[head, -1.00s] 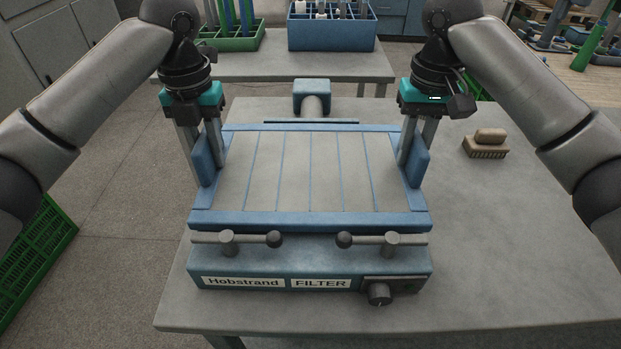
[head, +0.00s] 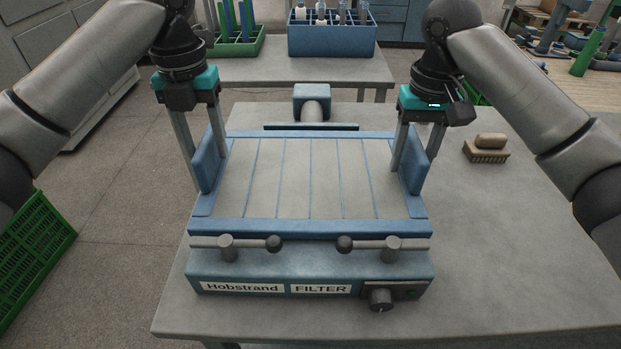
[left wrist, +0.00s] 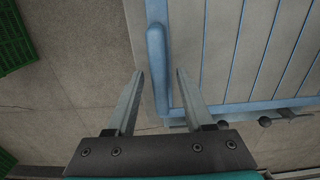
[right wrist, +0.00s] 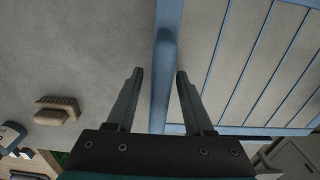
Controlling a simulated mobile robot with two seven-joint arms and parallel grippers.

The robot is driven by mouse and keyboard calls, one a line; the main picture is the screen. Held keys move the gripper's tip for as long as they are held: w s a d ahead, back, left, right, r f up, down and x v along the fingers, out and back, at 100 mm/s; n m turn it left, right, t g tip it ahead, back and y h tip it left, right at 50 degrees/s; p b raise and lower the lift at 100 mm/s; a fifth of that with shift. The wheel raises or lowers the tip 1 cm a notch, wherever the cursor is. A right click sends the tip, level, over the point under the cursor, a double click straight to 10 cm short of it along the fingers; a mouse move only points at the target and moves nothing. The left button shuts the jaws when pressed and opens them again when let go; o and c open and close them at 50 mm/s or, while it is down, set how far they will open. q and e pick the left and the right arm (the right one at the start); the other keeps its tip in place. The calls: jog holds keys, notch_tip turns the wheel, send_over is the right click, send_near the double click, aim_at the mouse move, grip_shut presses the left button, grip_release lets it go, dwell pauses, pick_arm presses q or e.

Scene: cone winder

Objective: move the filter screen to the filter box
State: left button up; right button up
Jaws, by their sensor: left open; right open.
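The filter screen (head: 310,228), a pale slatted panel in a blue frame, lies flat over the filter box (head: 240,267), which is blue and labelled "Hobstrand FILTER". Exact seating under the frame is hidden. My left gripper (head: 208,178) is open, its fingers either side of the screen's upright left handle plate (head: 202,168); the left wrist view shows a gap between the fingers and this plate (left wrist: 157,65). My right gripper (head: 412,165) is open around the right handle plate (head: 415,170); the right wrist view shows this plate (right wrist: 163,75) between the spread fingers.
Two clamp bars with black knobs (head: 274,243) (head: 345,243) sit along the box's front, above a dial (head: 381,299). A brush (head: 487,148) lies on the table (head: 520,240) at right. A pipe fitting (head: 312,100) stands behind. A green crate (head: 35,255) is on the floor left.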

pick_arm(q)
notch_tip(320, 180, up, 8)
jog(key=shift+r, duration=0.2)
pick_arm(e)
jog(key=shift+r, duration=6)
pick_arm(q)
jog(key=shift+r, duration=0.1)
